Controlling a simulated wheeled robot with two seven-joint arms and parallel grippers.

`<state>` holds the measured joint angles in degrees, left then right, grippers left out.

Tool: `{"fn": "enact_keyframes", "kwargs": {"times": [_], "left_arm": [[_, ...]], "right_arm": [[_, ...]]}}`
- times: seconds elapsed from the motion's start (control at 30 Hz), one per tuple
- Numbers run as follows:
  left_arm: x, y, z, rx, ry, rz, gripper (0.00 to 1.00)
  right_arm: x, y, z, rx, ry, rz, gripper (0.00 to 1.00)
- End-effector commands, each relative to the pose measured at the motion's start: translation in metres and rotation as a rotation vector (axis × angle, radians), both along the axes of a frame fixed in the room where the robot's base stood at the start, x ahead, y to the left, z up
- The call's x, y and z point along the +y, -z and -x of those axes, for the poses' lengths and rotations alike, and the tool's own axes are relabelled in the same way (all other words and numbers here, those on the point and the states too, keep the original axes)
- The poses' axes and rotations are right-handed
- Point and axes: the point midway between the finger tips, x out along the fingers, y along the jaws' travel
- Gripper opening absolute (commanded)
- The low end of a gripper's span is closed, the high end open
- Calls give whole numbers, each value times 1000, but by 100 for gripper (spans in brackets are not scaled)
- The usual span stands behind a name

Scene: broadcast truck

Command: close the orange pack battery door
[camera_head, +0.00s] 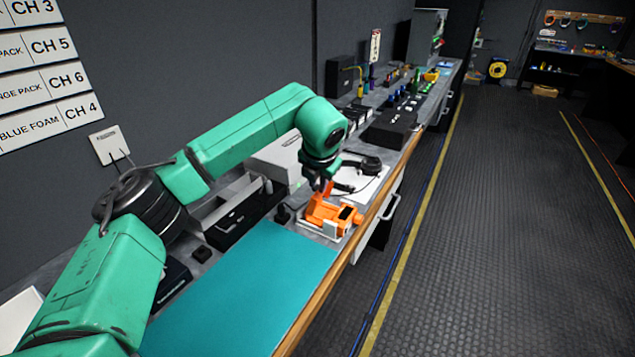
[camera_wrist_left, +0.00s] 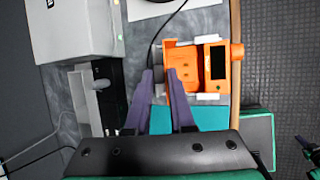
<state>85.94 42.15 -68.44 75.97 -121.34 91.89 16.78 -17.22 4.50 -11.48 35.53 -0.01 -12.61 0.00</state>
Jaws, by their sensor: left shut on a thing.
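The orange pack (camera_head: 333,213) sits in a white holder (camera_head: 331,230) on the bench, past the far edge of the teal mat. In the left wrist view the orange pack (camera_wrist_left: 184,68) lies right of centre, with a dark window and a round knob on its right part. An orange flap, which looks like the battery door (camera_head: 327,189), rises from the pack to my left gripper (camera_head: 321,183). The left gripper's purple fingers (camera_wrist_left: 160,73) are at the pack's left edge, shut on the flap; the grip itself is largely hidden.
The teal mat (camera_head: 245,287) is clear. A headset (camera_head: 364,164) lies on a white sheet behind the pack. Black and grey boxes stand left of it (camera_head: 240,213). The wooden bench edge (camera_head: 372,212) runs close on the right; the floor beyond is free.

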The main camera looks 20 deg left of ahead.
Motion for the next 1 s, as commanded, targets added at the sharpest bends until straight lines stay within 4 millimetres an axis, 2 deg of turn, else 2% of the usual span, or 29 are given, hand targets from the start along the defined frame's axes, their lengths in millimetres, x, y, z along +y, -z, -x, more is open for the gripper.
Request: {"fn": "enact_keyframes", "kwargs": {"times": [0.73,0.77,0.8,1.0], "left_arm": [[0,5,2,14,-1,-2,0],[0,5,2,14,-1,-2,33],[0,5,2,13,-1,-2,48],[0,3,1,8,0,-1,49]], "right_arm": [[0,0,0,-1,0,1,0],[0,0,0,-1,0,1,0],[-1,0,0,0,0,1,0],[-1,0,-1,-1,0,1,0]]}}
